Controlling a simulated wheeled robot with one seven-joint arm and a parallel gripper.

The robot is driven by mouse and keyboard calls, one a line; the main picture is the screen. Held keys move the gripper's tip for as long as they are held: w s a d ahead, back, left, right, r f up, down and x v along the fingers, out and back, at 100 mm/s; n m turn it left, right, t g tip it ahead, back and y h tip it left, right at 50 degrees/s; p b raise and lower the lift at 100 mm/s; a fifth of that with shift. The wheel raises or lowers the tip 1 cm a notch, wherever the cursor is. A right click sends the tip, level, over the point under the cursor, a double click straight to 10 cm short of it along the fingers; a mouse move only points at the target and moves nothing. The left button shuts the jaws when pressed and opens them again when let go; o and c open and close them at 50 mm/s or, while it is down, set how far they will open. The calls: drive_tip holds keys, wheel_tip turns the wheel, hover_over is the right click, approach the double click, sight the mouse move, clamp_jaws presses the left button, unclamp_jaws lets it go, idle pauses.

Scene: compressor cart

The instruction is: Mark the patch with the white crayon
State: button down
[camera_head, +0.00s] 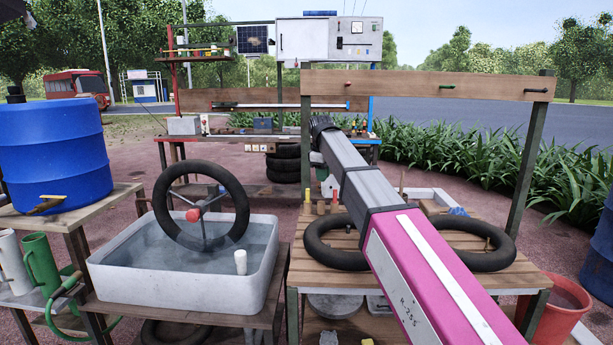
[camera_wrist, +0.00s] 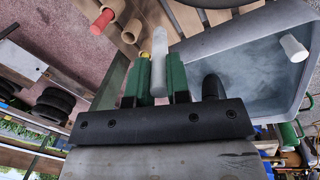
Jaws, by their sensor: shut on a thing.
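My gripper (camera_wrist: 159,60) is shut on a pale, whitish cylinder, which looks like the white crayon (camera_wrist: 159,46), held between its two green fingers in the wrist view. In the head view my arm reaches forward over the wooden table and hides the gripper and crayon. A black inner tube (camera_head: 331,256) lies on that table, partly behind my arm. Another black tube (camera_head: 163,206) stands upright in the water basin, with a red-knobbed metal piece across its middle. I cannot make out a patch in either view.
The basin (camera_head: 180,287) stands left of the wooden table (camera_head: 330,282); a white cylinder (camera_head: 240,262) is at its front. A red stick (camera_wrist: 103,21), a brown one (camera_wrist: 132,31) and a yellow one (camera_wrist: 146,55) are near my fingers in the wrist view. A post-and-board frame (camera_head: 415,85) rises behind.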

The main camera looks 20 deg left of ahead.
drive_tip(key=d+t, duration=0.2)
drive_tip(key=d, duration=0.8)
drive_tip(key=shift+h, duration=0.4)
drive_tip(key=shift+s+a+f, duration=0.15)
drive_tip(key=shift+f, duration=1.2)
drive_tip(key=shift+s+a+f, duration=0.15)
drive_tip(key=shift+f, duration=1.2)
drive_tip(key=shift+f, duration=0.55)
drive_tip(key=shift+s+a, duration=0.2)
drive_tip(key=shift+a, duration=0.8)
drive_tip(key=shift+w+d+f, duration=0.15)
drive_tip(key=shift+d, duration=0.85)
drive_tip(key=shift+a, duration=1)
